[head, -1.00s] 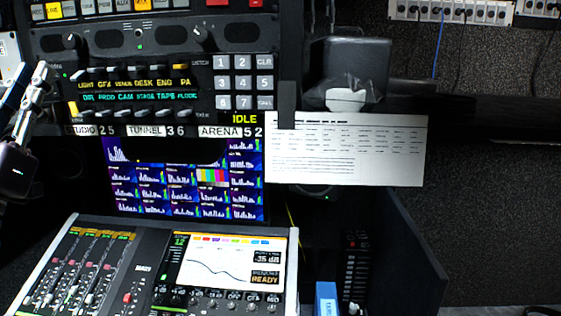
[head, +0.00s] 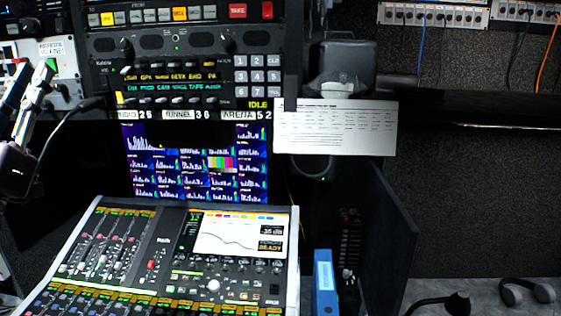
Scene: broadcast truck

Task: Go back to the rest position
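My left gripper (head: 36,70) is at the left edge of the head view, with its dark body below and its fingers pointing up. Its two fingers stand apart, and nothing shows between them. It is in front of the left part of the equipment rack, above and left of the mixing console (head: 150,265). The arm behind it is mostly cut off by the picture edge. My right gripper is not in view.
A monitor (head: 150,185) and a keypad panel (head: 257,77) are behind the console. A white printed sheet (head: 335,127) hangs right of them. A blue box (head: 324,285) stands right of the console. Headphones (head: 527,291) lie at the lower right.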

